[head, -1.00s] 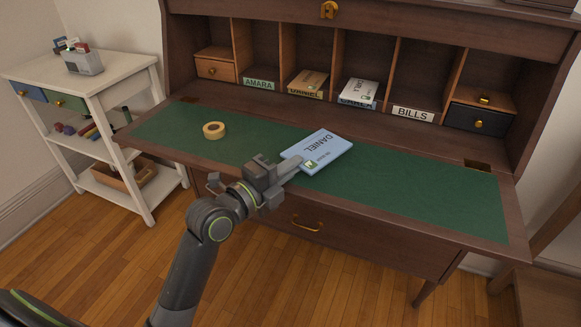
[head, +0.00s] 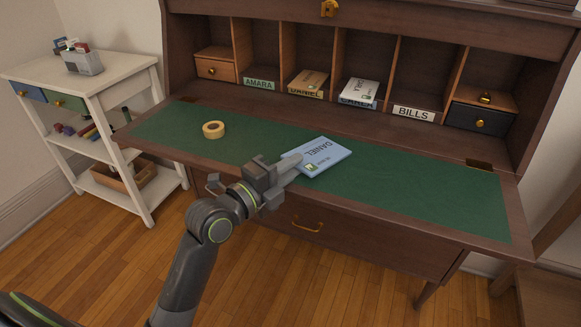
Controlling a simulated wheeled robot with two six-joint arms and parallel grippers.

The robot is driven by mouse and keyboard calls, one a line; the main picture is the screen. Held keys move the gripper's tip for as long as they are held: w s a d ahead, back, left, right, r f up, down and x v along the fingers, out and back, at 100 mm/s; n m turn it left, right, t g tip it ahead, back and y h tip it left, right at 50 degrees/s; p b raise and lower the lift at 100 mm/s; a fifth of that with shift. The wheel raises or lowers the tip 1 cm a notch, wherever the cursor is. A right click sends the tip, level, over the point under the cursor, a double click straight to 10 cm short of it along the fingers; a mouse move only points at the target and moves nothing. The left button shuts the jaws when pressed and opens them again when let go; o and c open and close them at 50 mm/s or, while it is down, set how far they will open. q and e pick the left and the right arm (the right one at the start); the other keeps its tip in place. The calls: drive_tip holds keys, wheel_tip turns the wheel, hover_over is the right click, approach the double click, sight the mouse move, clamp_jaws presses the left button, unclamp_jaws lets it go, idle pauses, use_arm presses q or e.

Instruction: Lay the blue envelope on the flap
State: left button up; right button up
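The blue envelope (head: 330,160), marked DANIEL with a green stamp, is over the middle of the desk's green-topped flap (head: 420,190). It lies about level, at or very near the surface; I cannot tell whether it fully touches. My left gripper (head: 293,162) is at the envelope's left edge, its fingers overlapping that edge and apparently shut on it. The lower finger is hidden. My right gripper is not in view.
A tape roll (head: 213,130) sits on the flap's left part. Behind are labelled pigeonholes holding a tan stack (head: 309,82) and a white stack (head: 360,92). A white cart (head: 95,90) stands at left. The flap's right side is clear.

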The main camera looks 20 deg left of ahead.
use_arm(q)
drive_tip(key=shift+f, duration=0.25)
drive_tip(key=shift+r+p, duration=0.25)
drive_tip(key=shift+p, duration=0.2)
drive_tip(key=shift+s+a+r+p, duration=0.15)
drive_tip(key=shift+s+a+p, duration=0.2)
drive_tip(key=shift+s, duration=0.15)
drive_tip(key=v, duration=1)
drive_tip(key=shift+s+r, duration=0.25)
drive_tip(key=shift+s, duration=0.15)
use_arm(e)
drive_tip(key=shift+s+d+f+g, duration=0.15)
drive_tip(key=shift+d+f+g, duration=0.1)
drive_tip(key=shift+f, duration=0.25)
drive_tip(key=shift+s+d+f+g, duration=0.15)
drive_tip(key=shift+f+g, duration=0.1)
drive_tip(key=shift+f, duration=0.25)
use_arm(q)
drive_tip(key=shift+a, duration=0.1)
